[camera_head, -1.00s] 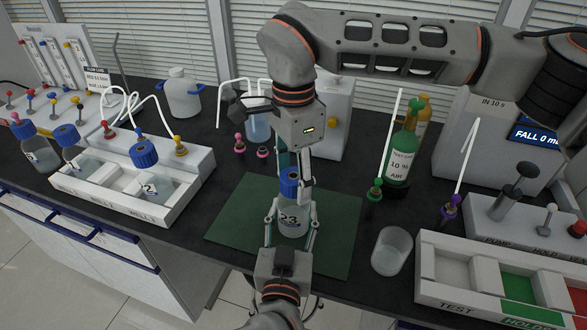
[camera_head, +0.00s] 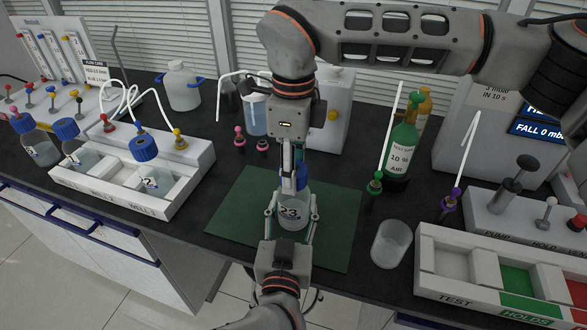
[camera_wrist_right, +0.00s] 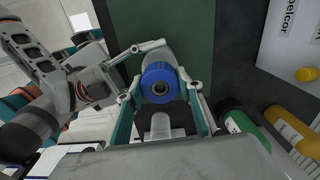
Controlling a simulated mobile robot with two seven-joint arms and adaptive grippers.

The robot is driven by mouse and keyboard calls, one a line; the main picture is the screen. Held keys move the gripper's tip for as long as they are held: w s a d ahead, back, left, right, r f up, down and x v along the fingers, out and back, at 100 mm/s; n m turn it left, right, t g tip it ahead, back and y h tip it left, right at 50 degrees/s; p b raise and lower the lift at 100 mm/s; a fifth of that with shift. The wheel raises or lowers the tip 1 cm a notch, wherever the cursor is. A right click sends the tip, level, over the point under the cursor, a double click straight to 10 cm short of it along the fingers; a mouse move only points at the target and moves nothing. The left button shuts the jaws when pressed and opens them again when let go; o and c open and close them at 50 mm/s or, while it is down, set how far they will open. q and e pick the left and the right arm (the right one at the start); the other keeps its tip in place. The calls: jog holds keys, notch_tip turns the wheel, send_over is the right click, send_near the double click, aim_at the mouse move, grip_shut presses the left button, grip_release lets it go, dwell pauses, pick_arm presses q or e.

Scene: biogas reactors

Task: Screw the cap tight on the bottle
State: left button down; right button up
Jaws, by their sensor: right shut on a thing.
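The bottle (camera_head: 293,213), clear and labelled 23, stands upright on the green mat (camera_head: 240,215). Its blue cap (camera_head: 301,177) sits on top, partly hidden by a finger; the right wrist view shows the cap (camera_wrist_right: 160,85) from above with a dark hole in its middle. My right gripper (camera_head: 293,184) comes down from above and is shut on the cap. My left gripper (camera_head: 291,214) comes from the near side, its fingers on either side of the bottle body, apparently shut on it. Exact finger contact is hard to see.
A white rack (camera_head: 185,190) with a blue-capped bottle (camera_head: 147,160) stands at left. A clear beaker (camera_head: 391,244) stands right of the mat, before the green bottle (camera_head: 402,150). A tray with coloured wells (camera_head: 440,290) is at right. The mat's left part is clear.

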jog(key=m, duration=1.3)
jog(key=o, duration=1.3)
jog(key=shift+o, duration=0.2)
notch_tip(320, 180, up, 12)
pick_arm(q)
jog(key=c, duration=1)
grip_release()
